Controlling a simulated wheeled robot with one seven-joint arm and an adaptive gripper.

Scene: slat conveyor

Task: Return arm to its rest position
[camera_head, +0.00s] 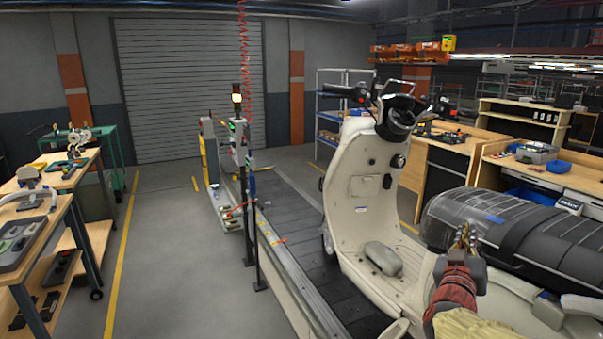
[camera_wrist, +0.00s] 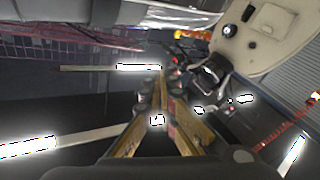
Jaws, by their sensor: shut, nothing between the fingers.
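My gripper (camera_head: 466,236) is at the lower right of the head view, in front of the scooter's seat. Its fingertips point up and are together, with nothing between them. In the wrist view my gripper (camera_wrist: 163,78) shows its two fingers meeting at the tips. A cream scooter (camera_head: 357,205) stands on the slat conveyor (camera_head: 291,213). Its dark seat (camera_head: 510,232) is under a clear cover. The scooter's front part (camera_wrist: 265,38) also shows in the wrist view, at the upper right. Whether my gripper touches the seat cover cannot be told.
Workbenches (camera_head: 565,176) with bins stand behind the scooter at right. A wooden cart (camera_head: 40,235) with parts stands at left. A post with a lamp (camera_head: 237,99) and a red coiled hose (camera_head: 243,50) stand by the conveyor. The floor (camera_head: 170,255) left of the conveyor is clear.

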